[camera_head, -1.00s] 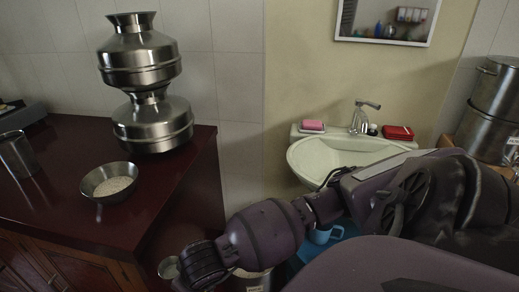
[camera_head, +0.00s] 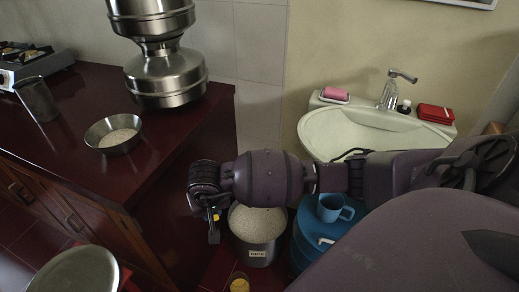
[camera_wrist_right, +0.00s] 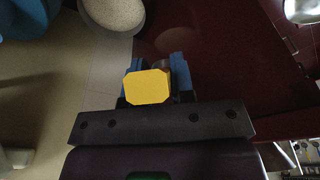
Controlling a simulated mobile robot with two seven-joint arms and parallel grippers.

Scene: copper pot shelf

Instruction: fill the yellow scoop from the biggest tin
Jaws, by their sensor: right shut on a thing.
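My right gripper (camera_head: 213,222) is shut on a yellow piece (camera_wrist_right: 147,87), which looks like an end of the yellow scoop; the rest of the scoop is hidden. In the right wrist view the piece sits between the blue finger pads of the gripper (camera_wrist_right: 155,75). A grey labelled tin (camera_head: 257,248), filled with pale grain, stands just right of the gripper in the head view. A round grain-filled top, likely this tin, shows in the wrist view (camera_wrist_right: 115,12). A smaller tin with yellow contents (camera_head: 239,284) is at the bottom edge. My left gripper is out of view.
A dark red counter (camera_head: 75,125) at left holds a steel bowl of grain (camera_head: 114,134), a steel cup (camera_head: 36,98) and stacked steel pots (camera_head: 166,77). A blue drum (camera_head: 314,240) with a blue mug (camera_head: 335,207) stands right of the tin. A round metal top (camera_head: 85,272) is lower left.

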